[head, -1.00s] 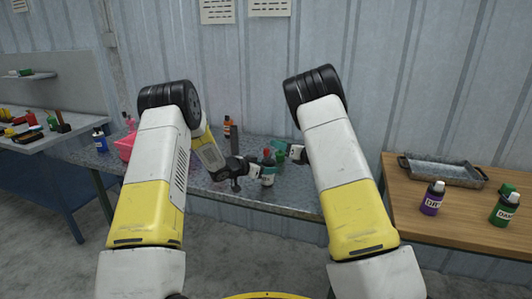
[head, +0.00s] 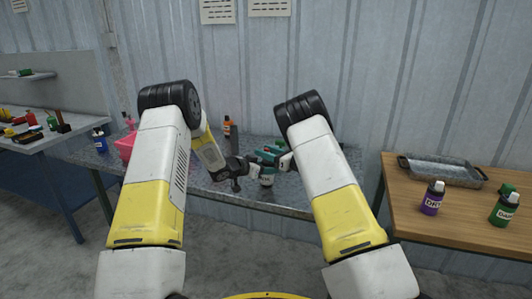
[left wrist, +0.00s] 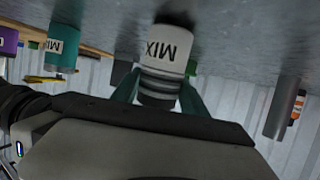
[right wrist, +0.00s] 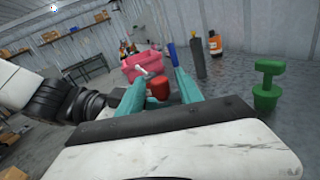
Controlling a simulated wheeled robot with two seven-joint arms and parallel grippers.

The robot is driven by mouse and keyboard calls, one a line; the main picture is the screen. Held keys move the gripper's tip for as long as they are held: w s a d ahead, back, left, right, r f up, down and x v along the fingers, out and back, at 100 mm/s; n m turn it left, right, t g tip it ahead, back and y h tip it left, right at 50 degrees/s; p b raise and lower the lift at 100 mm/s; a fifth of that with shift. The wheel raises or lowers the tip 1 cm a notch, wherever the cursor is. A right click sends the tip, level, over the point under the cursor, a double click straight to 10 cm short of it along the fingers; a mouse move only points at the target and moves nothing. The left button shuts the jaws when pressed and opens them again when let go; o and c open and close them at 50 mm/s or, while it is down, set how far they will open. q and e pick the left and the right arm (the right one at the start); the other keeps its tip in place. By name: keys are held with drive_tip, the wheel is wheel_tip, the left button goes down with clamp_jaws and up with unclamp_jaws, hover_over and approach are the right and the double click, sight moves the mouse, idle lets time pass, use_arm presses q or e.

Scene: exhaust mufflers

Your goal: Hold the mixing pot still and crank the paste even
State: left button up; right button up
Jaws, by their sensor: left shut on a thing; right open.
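The mixing pot (head: 267,181) stands upright on the grey metal bench; its "MIX" label shows upside down in the left wrist view (left wrist: 165,48). My left gripper (head: 254,172) is shut on the pot from the left, with teal fingers on either side of it. My right gripper (head: 268,156) is open above the pot. In the right wrist view, a red part (right wrist: 158,89) lies between its open fingers, with a small pale piece just beyond it. I cannot tell whether the fingers touch the red part. The paste is hidden.
A pink bin (head: 125,147) and an orange bottle (head: 227,127) stand on the bench. A green pot with a T-shaped top (right wrist: 267,92) stands nearby. A wooden table (head: 400,211) at right holds a metal tray (head: 440,183), a purple bottle (head: 431,205) and a green bottle (head: 505,212).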

drive_tip(key=shift+c, duration=0.4)
clamp_jaws()
drive_tip(key=shift+w+a+r+m+t+h, duration=0.1)
drive_tip(key=shift+a+m+t+h, duration=0.2)
drive_tip(key=shift+m+t+h, duration=0.25)
drive_tip(key=shift+w+m+t+h, duration=0.2)
drive_tip(key=shift+m+t+h, duration=0.85)
drive_tip(key=shift+h, duration=0.3)
drive_tip(key=shift+o, duration=0.4)
unclamp_jaws()
drive_tip(key=v, duration=1.2)
